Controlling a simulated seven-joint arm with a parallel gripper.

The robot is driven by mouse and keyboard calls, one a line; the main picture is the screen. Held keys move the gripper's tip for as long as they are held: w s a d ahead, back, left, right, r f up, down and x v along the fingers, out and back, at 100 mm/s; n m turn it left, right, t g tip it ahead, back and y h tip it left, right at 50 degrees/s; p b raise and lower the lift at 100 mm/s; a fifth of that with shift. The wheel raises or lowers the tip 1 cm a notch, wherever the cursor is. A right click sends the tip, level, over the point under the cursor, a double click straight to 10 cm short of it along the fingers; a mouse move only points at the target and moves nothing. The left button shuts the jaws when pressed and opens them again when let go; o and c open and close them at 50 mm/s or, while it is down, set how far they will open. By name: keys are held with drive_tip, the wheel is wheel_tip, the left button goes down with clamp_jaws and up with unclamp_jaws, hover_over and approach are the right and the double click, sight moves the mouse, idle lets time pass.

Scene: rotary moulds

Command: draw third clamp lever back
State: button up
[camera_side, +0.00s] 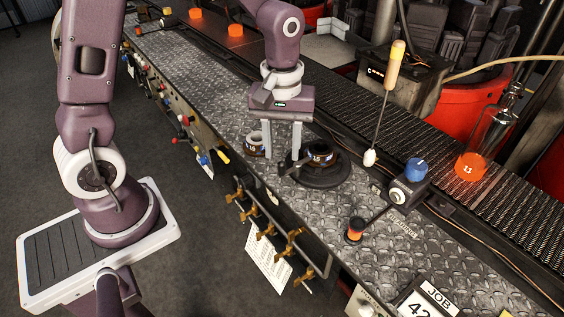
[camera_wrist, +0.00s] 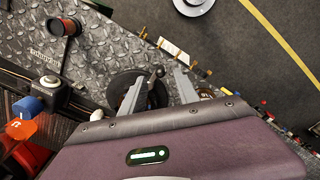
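My gripper (camera_side: 281,146) hangs low over the metal deck, its two light grey fingers pointing down and apart. In the wrist view the open fingers (camera_wrist: 158,92) straddle a short dark lever with a round knob (camera_wrist: 158,71). The lever belongs to a black round clamp base (camera_side: 328,178), which also shows in the wrist view (camera_wrist: 121,82). I see no clear contact between fingers and lever. A numbered ring (camera_side: 320,152) sits on the base, and a smaller ring (camera_side: 254,143) stands to its left. I cannot tell which lever counts as third.
Several brass taps (camera_side: 265,231) line the front edge. The deck at left (camera_side: 195,70) is clear.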

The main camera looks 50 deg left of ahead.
sight(281, 162)
wheel_tip(281, 162, down, 5)
drive_tip(key=shift+r, duration=0.1)
clamp_jaws()
drive_tip(key=shift+a+m, duration=0.1)
drive_tip(key=shift+m, duration=0.2)
drive_tip(key=m, duration=0.1)
drive_tip(key=a+m, duration=0.1)
drive_tip(key=m, duration=0.1)
drive_tip(key=shift+w+a+m, duration=0.1)
drive_tip(key=shift+a+m, duration=0.1)
drive_tip(key=shift+m, duration=0.1)
drive_tip(key=m, duration=0.1)
drive_tip(key=a+m, duration=0.1)
drive_tip(key=m, duration=0.1)
drive_tip(key=w+m, duration=0.1)
drive_tip(key=shift+a+m, duration=0.25)
drive_tip(key=shift+m, duration=0.05)
drive_tip(key=m, duration=0.2)
drive_tip(key=w+a+m, duration=0.1)
drive_tip(key=m, duration=0.1)
drive_tip(key=shift+w, duration=0.2)
drive_tip(key=shift+w+a+m, duration=0.1)
drive_tip(key=shift+w+m, duration=0.2)
drive_tip(key=shift+m, duration=0.55)
drive_tip(key=shift+w+m, duration=0.3)
drive_tip(key=shift+m, duration=0.6)
drive_tip(key=shift+w+a+m, duration=0.1)
drive_tip(key=shift+w+m, duration=0.2)
drive_tip(key=shift+m, duration=0.55)
